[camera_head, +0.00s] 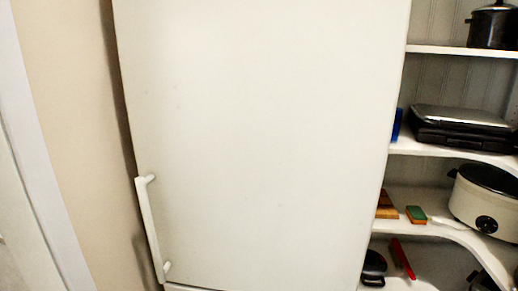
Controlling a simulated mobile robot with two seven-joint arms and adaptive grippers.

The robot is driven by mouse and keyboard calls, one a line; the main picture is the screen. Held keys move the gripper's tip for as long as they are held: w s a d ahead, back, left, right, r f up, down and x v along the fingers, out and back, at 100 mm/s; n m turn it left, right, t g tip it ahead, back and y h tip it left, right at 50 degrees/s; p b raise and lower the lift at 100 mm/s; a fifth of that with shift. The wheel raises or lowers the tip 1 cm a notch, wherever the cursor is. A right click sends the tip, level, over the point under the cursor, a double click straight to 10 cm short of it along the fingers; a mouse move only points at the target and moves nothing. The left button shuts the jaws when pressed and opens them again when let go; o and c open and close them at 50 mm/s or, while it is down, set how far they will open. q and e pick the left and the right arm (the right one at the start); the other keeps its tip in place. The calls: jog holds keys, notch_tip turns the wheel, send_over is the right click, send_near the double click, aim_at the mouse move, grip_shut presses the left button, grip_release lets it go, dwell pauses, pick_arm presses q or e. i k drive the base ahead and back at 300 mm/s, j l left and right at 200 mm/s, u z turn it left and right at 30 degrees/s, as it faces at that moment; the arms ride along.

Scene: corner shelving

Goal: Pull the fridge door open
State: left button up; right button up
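The white fridge door (270,130) fills the middle of the head view and looks shut. Its white bar handle (149,229) runs nearly upright along the lower left edge of the door, fixed by a mount at each end. A seam shows at the bottom of the door, just below the handle. Neither of my grippers is in view, and nothing touches the handle.
A beige wall (70,120) stands close on the left of the fridge. Open white shelves (440,147) on the right hold a dark pot (492,27), a black appliance (462,128) and a white slow cooker (484,200). The space before the door looks clear.

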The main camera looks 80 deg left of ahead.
aim_at(261, 131)
jog(key=u, duration=2.8)
jog(key=l+z, duration=0.1)
jog(key=l, duration=0.25)
